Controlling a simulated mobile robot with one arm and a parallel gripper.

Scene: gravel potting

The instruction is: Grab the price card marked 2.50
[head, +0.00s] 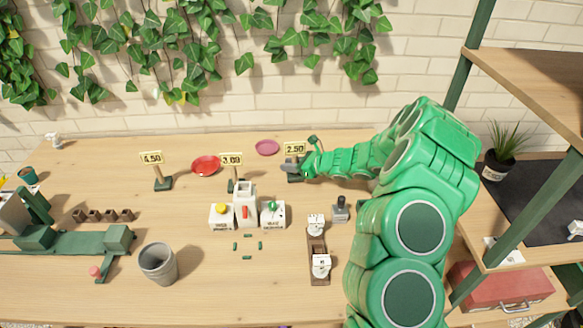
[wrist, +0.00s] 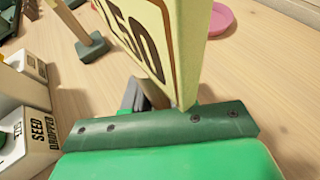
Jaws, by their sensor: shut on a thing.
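The price card marked 2.50 (head: 295,148) is a small yellow card with dark figures, on a post with a dark green base (head: 293,176). It stands toward the back of the table. In the wrist view the card (wrist: 165,40) is large and close, its figures partly cut off by the frame. My gripper (head: 291,169) reaches in from the right, just below the card, and is shut on its post. The fingers (wrist: 150,95) are largely hidden in the wrist view. I cannot tell whether the base touches the table.
Price cards 4.50 (head: 152,158) and 3.00 (head: 231,160) stand to the left. A red saucer (head: 206,166) and a pink saucer (head: 267,147) lie nearby. A seed dropper (head: 246,207), a grey pot (head: 158,264) and a shelf (head: 535,80) at right occupy other areas.

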